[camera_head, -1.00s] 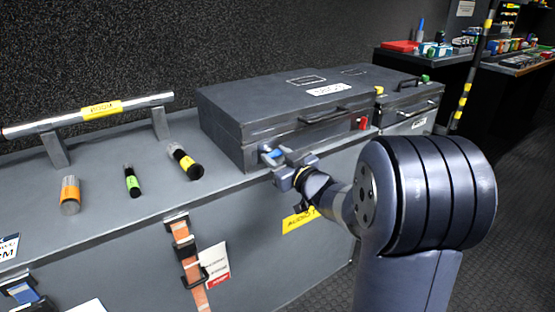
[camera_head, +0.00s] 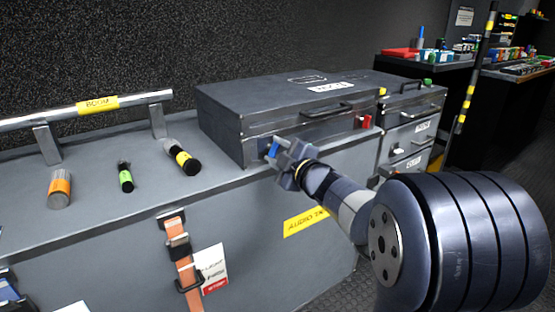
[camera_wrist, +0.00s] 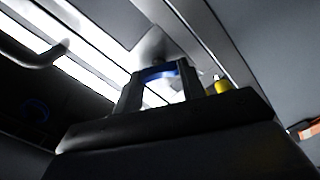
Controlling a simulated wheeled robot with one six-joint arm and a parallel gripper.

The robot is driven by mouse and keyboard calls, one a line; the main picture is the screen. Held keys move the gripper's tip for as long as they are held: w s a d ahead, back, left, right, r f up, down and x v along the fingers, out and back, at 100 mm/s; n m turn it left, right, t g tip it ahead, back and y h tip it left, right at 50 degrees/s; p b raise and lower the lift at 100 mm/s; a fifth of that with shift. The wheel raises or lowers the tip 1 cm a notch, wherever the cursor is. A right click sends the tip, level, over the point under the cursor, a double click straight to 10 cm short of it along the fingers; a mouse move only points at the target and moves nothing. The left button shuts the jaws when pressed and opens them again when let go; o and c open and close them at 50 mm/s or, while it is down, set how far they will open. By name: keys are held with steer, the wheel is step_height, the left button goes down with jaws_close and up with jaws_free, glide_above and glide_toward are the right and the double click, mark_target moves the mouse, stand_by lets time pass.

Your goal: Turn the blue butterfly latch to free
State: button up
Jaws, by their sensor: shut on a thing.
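The blue butterfly latch (camera_head: 273,151) is on the front of the grey case (camera_head: 240,148), near its left corner. In the head view it stands tilted, close to upright, and is partly hidden by my gripper (camera_head: 280,158). My gripper is shut on the latch, with its wrist rolled at a slant. In the wrist view the blue latch (camera_wrist: 160,72) shows between the two dark fingers (camera_wrist: 158,92). The case lid is down.
A red latch (camera_head: 363,122) is farther right on the case front. A drawer unit (camera_head: 408,135) is at right.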

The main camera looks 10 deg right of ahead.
steer(key=shift+f+n+b, duration=0.15)
steer(key=shift+n+b, duration=1.05)
steer(key=shift+n, duration=1)
steer(key=o, duration=1)
